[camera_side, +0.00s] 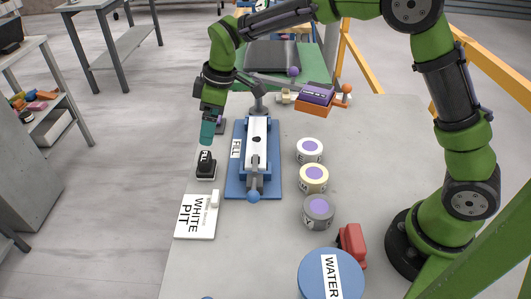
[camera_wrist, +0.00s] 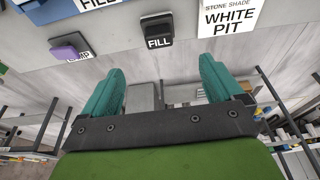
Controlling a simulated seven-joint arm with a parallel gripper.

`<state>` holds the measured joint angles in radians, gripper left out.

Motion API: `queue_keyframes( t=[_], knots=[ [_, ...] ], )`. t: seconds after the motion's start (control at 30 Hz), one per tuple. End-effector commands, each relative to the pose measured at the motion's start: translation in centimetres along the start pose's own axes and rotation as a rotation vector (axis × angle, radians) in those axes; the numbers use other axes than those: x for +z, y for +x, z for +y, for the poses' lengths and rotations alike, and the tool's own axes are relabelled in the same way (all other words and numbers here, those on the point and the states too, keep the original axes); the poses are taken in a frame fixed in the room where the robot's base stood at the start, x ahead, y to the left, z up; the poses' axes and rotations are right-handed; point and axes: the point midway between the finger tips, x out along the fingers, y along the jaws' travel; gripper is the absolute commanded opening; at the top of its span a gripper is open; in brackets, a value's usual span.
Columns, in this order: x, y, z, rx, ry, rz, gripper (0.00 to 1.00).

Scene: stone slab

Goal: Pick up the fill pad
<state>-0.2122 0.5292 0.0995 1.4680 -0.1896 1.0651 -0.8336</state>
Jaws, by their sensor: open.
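The fill pad (camera_side: 206,168) is a small black block with a white FILL label on its top. It stands on the slab's left side, just above the white card in the side view. It also shows at the top middle of the wrist view (camera_wrist: 158,31). My gripper (camera_side: 208,132) is above the pad and slightly apart from it, teal fingers pointing down. In the wrist view my gripper (camera_wrist: 163,72) has its two fingers spread wide with nothing between them. The pad appears beyond the fingertips, roughly centred between them.
A WHITE PIT card (camera_side: 196,217) lies near the pad, and a purple-topped pad (camera_wrist: 70,47) on its other side. A blue fixture (camera_side: 268,183) labelled FILL is right of it. Three tins (camera_side: 314,179), a blue WATER lid (camera_side: 345,275) and a red object (camera_side: 352,244) stand farther right.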

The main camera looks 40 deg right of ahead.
Motion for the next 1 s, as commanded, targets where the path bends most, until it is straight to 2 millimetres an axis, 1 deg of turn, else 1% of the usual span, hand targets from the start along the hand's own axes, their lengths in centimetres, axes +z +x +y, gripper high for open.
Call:
queue_keyframes(
  t=[0.03,0.1,0.3,0.4,0.57,0.83,0.9,1.0],
  knots=[
    [0.1,1.4,-0.1,-0.003,0.000,-0.005,0.94],
    [0.1,2.9,-0.1,-0.003,0.001,-0.004,0.94],
    [0.0,6.8,-0.1,-0.002,0.002,-0.002,0.94],
    [0.0,8.0,0.0,-0.001,0.003,-0.001,0.94],
    [0.0,8.9,0.0,0.000,0.003,0.000,0.94],
    [0.1,12.7,0.1,-0.001,0.003,-0.002,0.94],
    [0.0,13.4,0.1,0.000,0.003,0.000,0.94],
    [0.0,13.8,0.1,0.000,0.003,0.001,0.94]
  ],
)
